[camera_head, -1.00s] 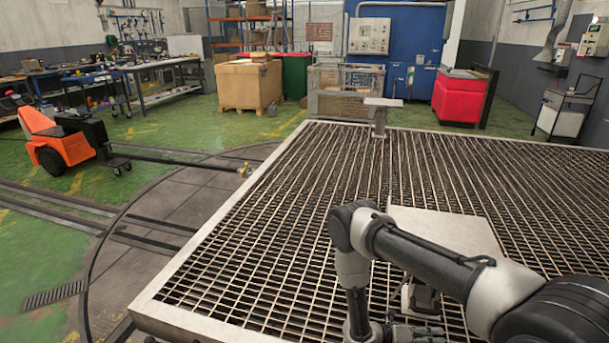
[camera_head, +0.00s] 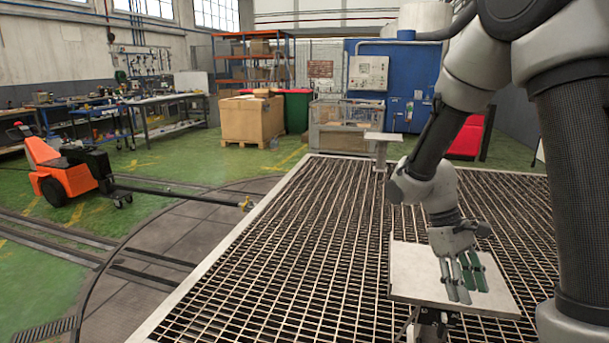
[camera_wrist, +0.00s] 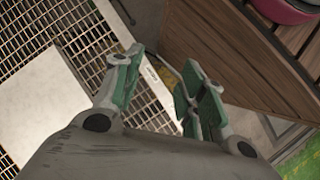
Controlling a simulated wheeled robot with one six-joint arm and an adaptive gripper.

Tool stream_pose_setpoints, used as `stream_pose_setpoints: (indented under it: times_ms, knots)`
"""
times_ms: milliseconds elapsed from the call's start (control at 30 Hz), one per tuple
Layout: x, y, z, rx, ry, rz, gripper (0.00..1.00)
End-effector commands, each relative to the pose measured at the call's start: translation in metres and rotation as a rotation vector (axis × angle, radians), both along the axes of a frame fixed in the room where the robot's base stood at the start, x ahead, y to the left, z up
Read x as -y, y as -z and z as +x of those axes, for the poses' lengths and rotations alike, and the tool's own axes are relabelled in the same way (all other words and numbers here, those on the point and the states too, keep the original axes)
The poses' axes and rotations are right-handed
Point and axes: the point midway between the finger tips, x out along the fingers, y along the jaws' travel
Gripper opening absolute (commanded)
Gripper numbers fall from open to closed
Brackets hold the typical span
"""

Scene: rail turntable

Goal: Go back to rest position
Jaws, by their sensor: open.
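My gripper (camera_head: 463,277) hangs fingers-down over a pale square plate (camera_head: 415,270) on a stand, in the head view. Whether the fingertips touch the plate I cannot tell. In the wrist view my gripper (camera_wrist: 160,76) has its green-padded fingers spread apart with nothing between them. My arm is raised and folded at the right of the head view. The pale plate also shows at the left of the wrist view (camera_wrist: 40,105).
A large metal grating platform (camera_head: 300,240) surrounds the plate. A small T-shaped stand (camera_head: 382,138) rises at its far edge. An orange cart (camera_head: 55,165) stands on the green floor at left. In the wrist view, wooden slats (camera_wrist: 230,55) lie beyond the fingers.

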Motion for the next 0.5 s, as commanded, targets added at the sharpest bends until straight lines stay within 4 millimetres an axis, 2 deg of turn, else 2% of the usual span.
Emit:
stream_pose_setpoints:
  times_ms: [33, 100, 300, 500]
  knots:
    - [0.000, -0.019, -0.007, 0.069, 0.055, 0.027, 0.41]
    - [-0.002, -0.039, -0.017, 0.150, 0.123, 0.065, 0.41]
    - [-0.003, -0.092, -0.049, 0.380, 0.270, 0.177, 0.41]
    - [0.003, -0.138, -0.078, 0.616, 0.345, 0.258, 0.41]
